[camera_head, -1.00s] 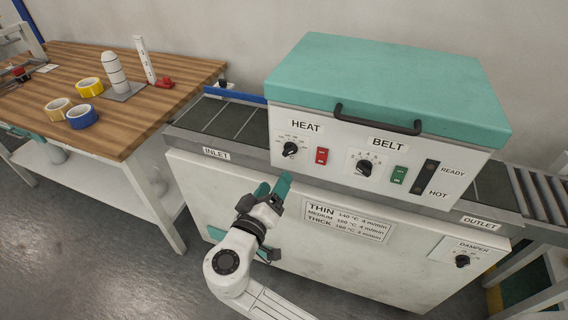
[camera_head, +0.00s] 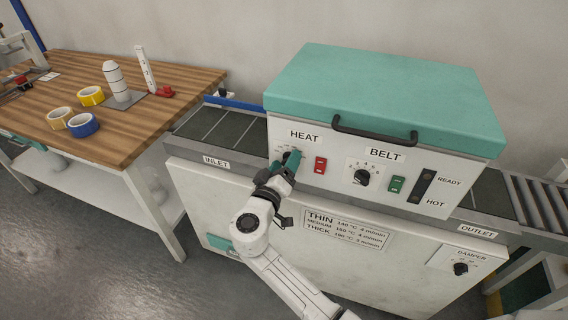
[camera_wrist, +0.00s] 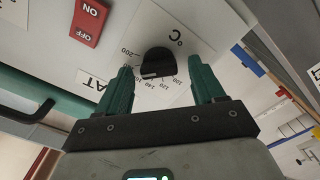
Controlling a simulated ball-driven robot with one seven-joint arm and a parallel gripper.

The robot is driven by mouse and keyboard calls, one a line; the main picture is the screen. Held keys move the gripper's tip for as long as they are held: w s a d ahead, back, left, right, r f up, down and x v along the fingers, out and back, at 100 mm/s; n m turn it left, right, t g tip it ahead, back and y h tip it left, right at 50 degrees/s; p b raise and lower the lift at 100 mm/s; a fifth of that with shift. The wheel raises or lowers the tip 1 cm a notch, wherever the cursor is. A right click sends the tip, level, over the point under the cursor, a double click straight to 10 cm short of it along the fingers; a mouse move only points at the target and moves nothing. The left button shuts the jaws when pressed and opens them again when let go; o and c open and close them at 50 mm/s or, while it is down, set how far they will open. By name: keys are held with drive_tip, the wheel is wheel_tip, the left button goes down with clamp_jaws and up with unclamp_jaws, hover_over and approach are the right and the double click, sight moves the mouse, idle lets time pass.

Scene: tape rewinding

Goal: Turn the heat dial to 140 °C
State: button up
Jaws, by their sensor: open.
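The heat dial (camera_wrist: 158,62) is a round black knob on a white scale plate in the wrist view. Its scale is marked in °C, with numbers up to 200. A pale mark shows on the knob, but I cannot tell which number it points to. My gripper (camera_wrist: 163,78) is open, with one green finger on each side of the dial and visible gaps to it. In the head view my gripper (camera_head: 288,163) is at the panel below the HEAT label (camera_head: 304,136) and hides most of the dial.
A red switch (camera_head: 320,165) sits just right of the heat dial and also shows in the wrist view (camera_wrist: 89,22). The belt dial (camera_head: 362,177) and a green switch (camera_head: 396,185) are further right. A black handle (camera_head: 375,136) juts out above. A settings label (camera_head: 345,229) is below.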

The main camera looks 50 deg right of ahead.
drive_tip(key=shift+c, duration=0.4)
drive_tip(key=c, duration=1)
drive_tip(key=shift+n, duration=0.4)
drive_tip(key=n, duration=0.5)
drive_tip(key=shift+f+n, duration=0.1)
drive_tip(key=shift+n, duration=0.2)
drive_tip(key=n+p, duration=0.2)
drive_tip(key=n, duration=0.3)
drive_tip(key=shift+f, duration=0.15)
drive_tip(key=shift+n, duration=0.3)
drive_tip(key=o, duration=1.1)
